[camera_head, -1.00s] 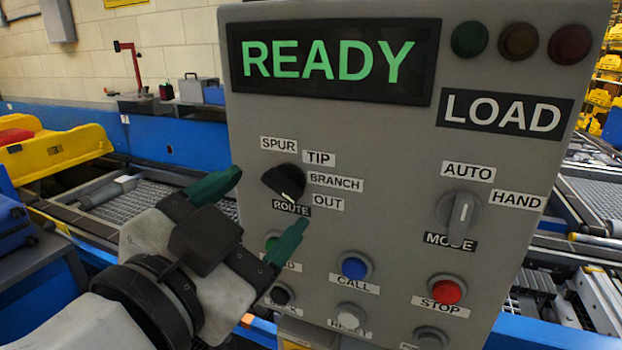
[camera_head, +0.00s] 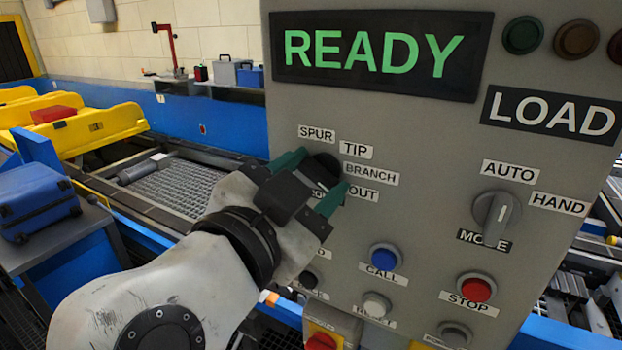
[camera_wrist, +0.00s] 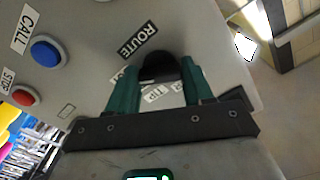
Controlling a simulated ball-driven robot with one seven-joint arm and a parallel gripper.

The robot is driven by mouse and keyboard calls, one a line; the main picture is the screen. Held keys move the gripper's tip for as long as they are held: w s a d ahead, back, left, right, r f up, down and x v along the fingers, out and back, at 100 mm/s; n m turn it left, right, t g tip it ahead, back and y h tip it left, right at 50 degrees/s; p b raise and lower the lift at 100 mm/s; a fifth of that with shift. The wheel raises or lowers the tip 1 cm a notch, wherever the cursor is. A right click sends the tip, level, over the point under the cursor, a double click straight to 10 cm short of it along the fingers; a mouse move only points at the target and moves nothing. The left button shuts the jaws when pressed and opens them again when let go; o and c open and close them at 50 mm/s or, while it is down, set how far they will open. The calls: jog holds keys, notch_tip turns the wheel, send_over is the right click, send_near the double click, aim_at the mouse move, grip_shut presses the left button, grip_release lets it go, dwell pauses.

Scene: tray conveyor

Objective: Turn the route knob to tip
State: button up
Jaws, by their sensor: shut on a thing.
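The route knob (camera_head: 322,168) is a round black knob on the grey control panel, with SPUR, TIP (camera_head: 356,149), BRANCH and OUT labels around it. My gripper (camera_head: 318,182) is at the knob, its green fingers on either side of it and shut on it. In the wrist view the knob (camera_wrist: 158,66) sits between the two fingertips (camera_wrist: 157,82), below the ROUTE label (camera_wrist: 137,40). The knob's pointer is hidden by my gripper, so I cannot tell which label it points at.
The panel (camera_head: 440,130) also carries a READY display (camera_head: 375,52), a mode knob (camera_head: 496,212), a blue CALL button (camera_head: 385,257) and a red STOP button (camera_head: 477,290). A conveyor with yellow trays (camera_head: 110,128) and a blue suitcase (camera_head: 38,203) are at left.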

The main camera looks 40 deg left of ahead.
jog(key=c, duration=0.4)
jog(key=n+p, duration=0.1)
jog(key=n, duration=0.4)
jog(key=shift+n+p, duration=0.3)
jog(key=shift+n, duration=0.1)
jog(key=n+p, duration=0.2)
jog(key=n, duration=0.3)
jog(key=shift+r+p, duration=0.1)
jog(key=shift+p, duration=0.3)
jog(key=n+p, duration=0.2)
jog(key=n, duration=0.2)
jog(key=shift+n, duration=0.6)
jog(key=o, duration=1)
